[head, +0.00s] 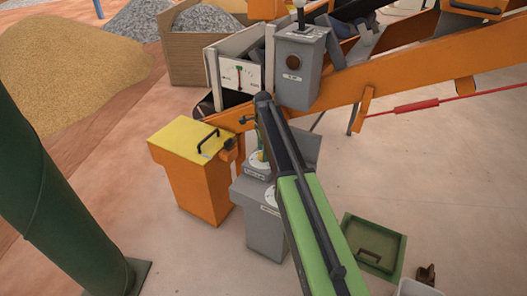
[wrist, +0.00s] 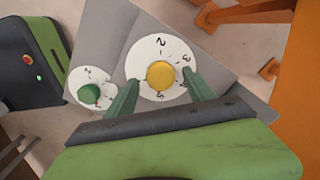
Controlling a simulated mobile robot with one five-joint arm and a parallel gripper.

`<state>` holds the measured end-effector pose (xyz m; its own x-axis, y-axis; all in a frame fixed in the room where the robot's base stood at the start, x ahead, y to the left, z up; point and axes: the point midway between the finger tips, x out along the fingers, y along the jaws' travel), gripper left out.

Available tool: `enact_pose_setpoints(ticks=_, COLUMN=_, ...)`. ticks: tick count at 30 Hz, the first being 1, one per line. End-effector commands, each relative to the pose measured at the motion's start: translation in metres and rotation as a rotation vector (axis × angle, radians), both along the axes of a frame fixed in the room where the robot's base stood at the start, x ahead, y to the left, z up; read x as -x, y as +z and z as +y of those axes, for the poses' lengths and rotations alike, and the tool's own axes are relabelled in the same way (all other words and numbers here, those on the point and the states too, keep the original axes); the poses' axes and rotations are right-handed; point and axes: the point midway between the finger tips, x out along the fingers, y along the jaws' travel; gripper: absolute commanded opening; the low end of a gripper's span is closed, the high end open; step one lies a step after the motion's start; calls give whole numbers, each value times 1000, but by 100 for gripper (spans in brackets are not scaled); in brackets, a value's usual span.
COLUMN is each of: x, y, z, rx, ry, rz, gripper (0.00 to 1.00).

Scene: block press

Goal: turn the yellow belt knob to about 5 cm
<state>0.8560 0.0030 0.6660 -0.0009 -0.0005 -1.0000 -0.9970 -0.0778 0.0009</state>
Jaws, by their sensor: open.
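The yellow belt knob (wrist: 160,75) sits at the middle of a white numbered dial (wrist: 152,48) on a grey panel. My gripper (wrist: 160,90) is open in the wrist view, with one green finger on each side of the knob. A gap shows between each finger and the knob. Digits 2, 3 and 5 can be read on the dial; I cannot tell where the knob points. In the head view the grey control box (head: 265,228) stands below my arm, and my arm hides much of its top and the knob.
A green knob (wrist: 89,94) on a smaller dial lies left of the yellow one. An orange box with a yellow lid (head: 190,140) stands close left of the control box. An orange conveyor frame (head: 400,85) runs behind. A green tray (head: 370,243) lies on the floor at right.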

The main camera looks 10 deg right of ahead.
Motion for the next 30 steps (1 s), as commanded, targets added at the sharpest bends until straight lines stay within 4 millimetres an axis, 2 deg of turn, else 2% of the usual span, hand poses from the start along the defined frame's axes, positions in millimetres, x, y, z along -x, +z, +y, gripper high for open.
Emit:
enact_pose_setpoints(ticks=1, x=0, y=14, z=0, rx=0, ry=0, rz=0, gripper=62)
enact_pose_setpoints(ticks=19, x=1, y=148, z=0, rx=1, ry=-1, rz=1, gripper=62)
enact_pose_setpoints(ticks=24, x=1, y=166, z=-1, rx=1, ry=-1, rz=1, gripper=62)
enact_pose_setpoints(ticks=30, x=1, y=164, z=-1, rx=1, ry=-1, rz=1, gripper=62)
